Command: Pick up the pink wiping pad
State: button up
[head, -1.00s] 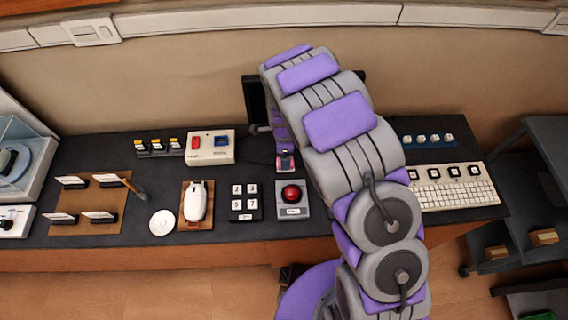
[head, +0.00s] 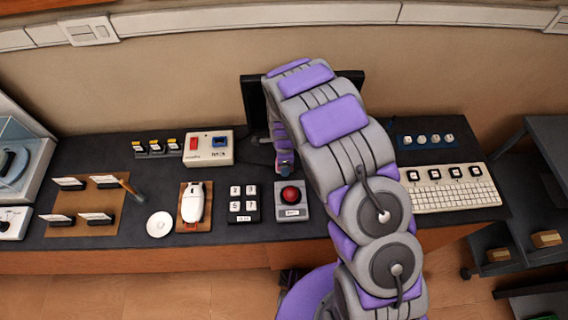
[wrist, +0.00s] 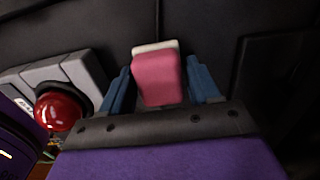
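The pink wiping pad (wrist: 157,80) shows in the wrist view as a rounded pink block with a pale strip along its far edge. My gripper (wrist: 161,80) has its two blue fingers on either side of the pad. A narrow dark gap shows between the pad and the right finger; the left finger is very close to the pad, and contact there cannot be told. In the head view my gripper (head: 284,171) points down at the dark table behind the red button, and the pad is hidden by it.
A red button (head: 290,194) on a grey box is close in front of my gripper; it also shows at left in the wrist view (wrist: 58,112). A white box with switches (head: 208,147) stands to the left. A dark monitor (head: 252,98) is behind my arm.

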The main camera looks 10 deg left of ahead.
jog(key=c, duration=0.7)
jog(key=shift+c, duration=0.2)
jog(key=shift+r, duration=0.15)
notch_tip(320, 180, up, 10)
jog(key=shift+f+p, duration=0.1)
jog(key=shift+p, duration=0.8)
